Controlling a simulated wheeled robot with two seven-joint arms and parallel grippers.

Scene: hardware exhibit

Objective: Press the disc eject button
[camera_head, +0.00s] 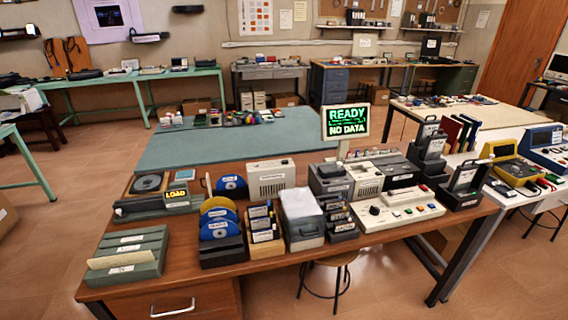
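A low grey device with a round dark disc tray (148,184) sits at the left of the wooden desk (265,268). An eject button cannot be made out at this size. Several blue and yellow discs stand in a dark rack (222,251), and another blue disc (230,186) stands behind them. A white control panel (398,211) with a black knob and small coloured buttons lies on the right part of the desk. Neither of my grippers is in view.
A sign (345,121) reading READY, NO DATA stands at the desk's back. A grey-green file tray (127,258) is at the front left. Card boxes, a paper-topped box (301,212) and grey units crowd the middle. A stool (335,262) stands at the front.

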